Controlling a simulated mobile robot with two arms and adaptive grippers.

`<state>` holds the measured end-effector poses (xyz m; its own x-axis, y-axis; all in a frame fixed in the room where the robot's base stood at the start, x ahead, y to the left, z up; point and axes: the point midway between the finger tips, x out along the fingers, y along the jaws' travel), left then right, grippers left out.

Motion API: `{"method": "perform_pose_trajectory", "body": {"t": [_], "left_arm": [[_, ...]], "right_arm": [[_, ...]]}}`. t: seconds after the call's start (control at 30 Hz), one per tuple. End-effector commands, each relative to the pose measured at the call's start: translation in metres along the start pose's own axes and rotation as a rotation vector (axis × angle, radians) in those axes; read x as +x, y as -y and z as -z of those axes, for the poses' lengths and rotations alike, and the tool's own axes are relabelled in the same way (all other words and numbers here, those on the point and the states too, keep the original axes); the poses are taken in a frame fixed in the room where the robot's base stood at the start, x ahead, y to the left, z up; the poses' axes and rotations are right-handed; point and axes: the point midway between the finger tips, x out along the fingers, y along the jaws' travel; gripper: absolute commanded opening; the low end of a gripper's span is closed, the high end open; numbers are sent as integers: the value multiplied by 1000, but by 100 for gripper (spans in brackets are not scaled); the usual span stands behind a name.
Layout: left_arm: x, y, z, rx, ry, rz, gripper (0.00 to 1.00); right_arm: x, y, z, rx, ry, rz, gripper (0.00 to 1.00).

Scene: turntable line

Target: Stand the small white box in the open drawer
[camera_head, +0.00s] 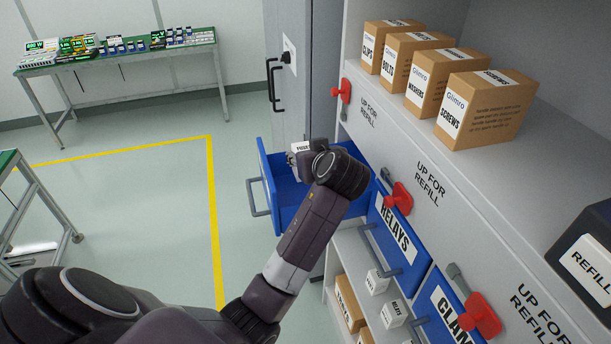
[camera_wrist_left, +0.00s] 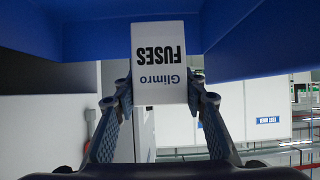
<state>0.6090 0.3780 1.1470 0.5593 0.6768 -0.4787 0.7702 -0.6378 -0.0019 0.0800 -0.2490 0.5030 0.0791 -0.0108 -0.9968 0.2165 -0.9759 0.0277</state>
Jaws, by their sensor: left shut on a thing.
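The small white box (camera_head: 300,147), lettered FUSES, is at the open blue drawer (camera_head: 264,172) in the head view. In the left wrist view, the white box (camera_wrist_left: 158,40) shows its Glimro FUSES face with the lettering upside down. My left gripper (camera_wrist_left: 159,88) is shut on it, one finger on each side. Blue drawer walls (camera_wrist_left: 262,40) show behind and beside the box there. My left wrist covers part of the drawer in the head view, so I cannot tell whether the box touches the drawer floor. My right gripper is not in view.
Beside the drawer are a grey cabinet door with a black handle (camera_head: 273,85) and a blue RELAYS drawer (camera_head: 398,236). Red latches (camera_head: 400,198) stick out from the shelf front. Cardboard boxes (camera_head: 487,108) stand on top.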

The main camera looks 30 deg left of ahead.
Motion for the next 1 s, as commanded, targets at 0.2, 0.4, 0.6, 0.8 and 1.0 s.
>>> {"method": "perform_pose_trajectory", "body": {"t": [0.2, 0.4, 0.6, 0.8, 1.0], "left_arm": [[17, 0, -31, 2, -1, 1, 10], [26, 1, -48, 4, 0, 2, 10], [39, 0, -71, 2, -1, 1, 10], [41, -1, -74, -2, -3, -1, 10], [43, -1, -78, -2, -1, -1, 10]], "right_arm": [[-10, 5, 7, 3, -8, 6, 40], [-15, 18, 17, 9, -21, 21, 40], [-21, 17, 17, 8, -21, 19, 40], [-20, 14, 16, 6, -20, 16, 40], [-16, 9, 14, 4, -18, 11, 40]]}}
